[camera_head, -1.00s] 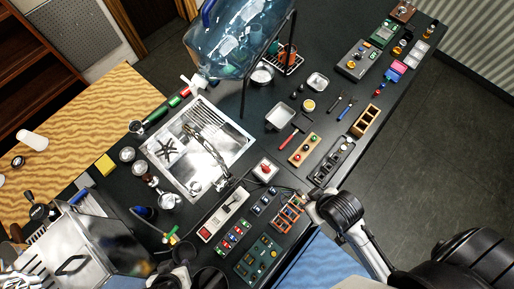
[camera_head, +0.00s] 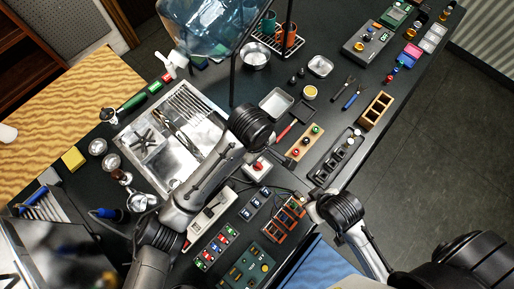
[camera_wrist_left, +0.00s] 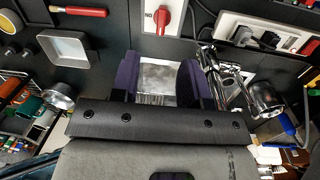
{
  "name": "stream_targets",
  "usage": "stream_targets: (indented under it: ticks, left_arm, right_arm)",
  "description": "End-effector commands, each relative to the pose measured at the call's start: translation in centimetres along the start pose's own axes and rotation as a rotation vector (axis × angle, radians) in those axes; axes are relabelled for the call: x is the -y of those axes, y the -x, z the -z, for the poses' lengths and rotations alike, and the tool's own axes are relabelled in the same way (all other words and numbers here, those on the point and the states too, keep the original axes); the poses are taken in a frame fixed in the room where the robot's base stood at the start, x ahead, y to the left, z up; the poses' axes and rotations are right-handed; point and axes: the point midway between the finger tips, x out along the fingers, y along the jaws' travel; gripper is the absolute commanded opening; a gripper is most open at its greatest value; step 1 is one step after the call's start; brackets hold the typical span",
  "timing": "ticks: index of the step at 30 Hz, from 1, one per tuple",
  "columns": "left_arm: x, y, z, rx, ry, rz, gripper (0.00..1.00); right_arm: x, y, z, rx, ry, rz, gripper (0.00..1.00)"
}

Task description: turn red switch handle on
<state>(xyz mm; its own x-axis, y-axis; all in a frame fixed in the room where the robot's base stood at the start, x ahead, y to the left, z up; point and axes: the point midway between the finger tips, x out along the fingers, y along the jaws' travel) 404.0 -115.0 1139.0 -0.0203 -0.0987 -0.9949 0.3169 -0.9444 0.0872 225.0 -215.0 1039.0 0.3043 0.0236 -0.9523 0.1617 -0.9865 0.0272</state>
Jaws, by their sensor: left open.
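The red switch handle (camera_head: 257,166) is on a small white box (camera_head: 248,173) on the dark counter, just right of my left arm in the head view. In the left wrist view the red handle (camera_wrist_left: 163,18) stands upright in the picture at the top edge, on its white plate with dark lettering to its left. My left gripper (camera_wrist_left: 160,76) is open and empty, its two dark fingers below and apart from the switch box.
A steel sink (camera_head: 150,140) lies left of my left wrist. A white power strip (camera_head: 211,216) and an orange rack (camera_head: 283,222) stand near the switch box. A wooden block with coloured knobs (camera_head: 304,142) and a white tray (camera_head: 276,103) are beyond it.

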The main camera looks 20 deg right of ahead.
Motion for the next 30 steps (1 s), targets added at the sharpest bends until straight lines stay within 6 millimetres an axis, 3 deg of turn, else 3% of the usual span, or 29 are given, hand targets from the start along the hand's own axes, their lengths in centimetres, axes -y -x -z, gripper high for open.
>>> stream_targets:
  ticks: [11,24,30]
  left_arm:
    - [-0.5,-1.6,1.1,-0.055,0.086,0.09,0.41]
    - [0.2,-9.5,1.5,-0.055,0.085,0.088,0.41]
    - [0.4,-12.1,1.7,-0.055,0.084,0.087,0.41]
  right_arm:
    - [-0.4,-1.2,-0.4,0.001,0.012,-0.011,0.0]
    - [-0.2,-1.4,-0.4,-0.001,0.007,-0.007,0.0]
    - [-0.1,-1.5,-0.4,-0.002,0.002,-0.003,0.0]
